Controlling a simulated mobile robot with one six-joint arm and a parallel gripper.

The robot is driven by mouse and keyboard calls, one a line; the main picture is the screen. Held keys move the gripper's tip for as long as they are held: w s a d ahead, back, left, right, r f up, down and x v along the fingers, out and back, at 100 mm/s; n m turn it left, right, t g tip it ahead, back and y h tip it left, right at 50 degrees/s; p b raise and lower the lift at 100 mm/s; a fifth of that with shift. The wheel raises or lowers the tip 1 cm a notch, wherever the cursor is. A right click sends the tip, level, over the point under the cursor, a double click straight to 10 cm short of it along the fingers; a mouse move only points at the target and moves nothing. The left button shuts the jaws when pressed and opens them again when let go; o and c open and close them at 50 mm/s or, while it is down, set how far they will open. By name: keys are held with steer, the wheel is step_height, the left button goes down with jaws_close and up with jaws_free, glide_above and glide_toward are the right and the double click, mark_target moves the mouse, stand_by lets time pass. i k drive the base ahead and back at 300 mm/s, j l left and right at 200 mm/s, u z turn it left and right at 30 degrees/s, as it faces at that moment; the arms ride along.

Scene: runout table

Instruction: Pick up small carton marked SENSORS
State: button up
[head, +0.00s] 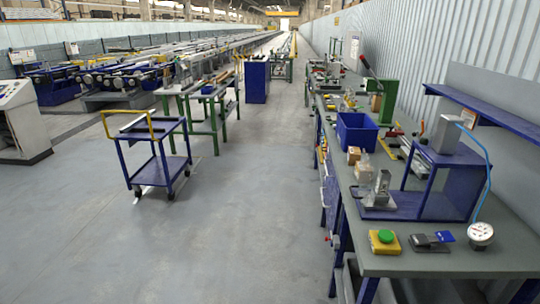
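Two small cartons stand close together on the long workbench (440,255) at the right, just in front of a blue bin. One is a brown carton (353,155); the other is a paler tan carton (363,170), partly hidden behind a metal fixture. Any print on them is too small to read, so I cannot tell which is marked SENSORS. My gripper is not in view.
The blue bin (357,131) stands behind the cartons. A metal fixture on a blue base (378,200), a blue stand (435,180), a yellow box with a green button (384,241) and a gauge (481,234) crowd the bench. A blue cart (152,155) stands left; the aisle floor is clear.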

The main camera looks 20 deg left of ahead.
mark_target(353, 154)
steer(key=i+j+z, duration=0.2)
steer(key=i, duration=0.3)
steer(key=i+j+z, duration=0.2)
steer(key=i+j, duration=0.25)
steer(key=i+j+z, duration=0.2)
steer(key=i+j, duration=0.25)
steer(key=i+j+z, duration=0.15)
steer(key=i+j, duration=0.25)
steer(key=i+j+z, duration=0.2)
steer(key=i+j, duration=0.15)
steer(key=j, duration=0.35)
steer(key=i+j+z, duration=0.2)
steer(key=i+j, duration=0.15)
steer(key=j, duration=0.25)
steer(key=i+j+z, duration=0.2)
steer(key=j, duration=0.45)
steer(key=i+j+z, duration=0.2)
steer(key=j, duration=0.5)
steer(key=i, duration=0.1)
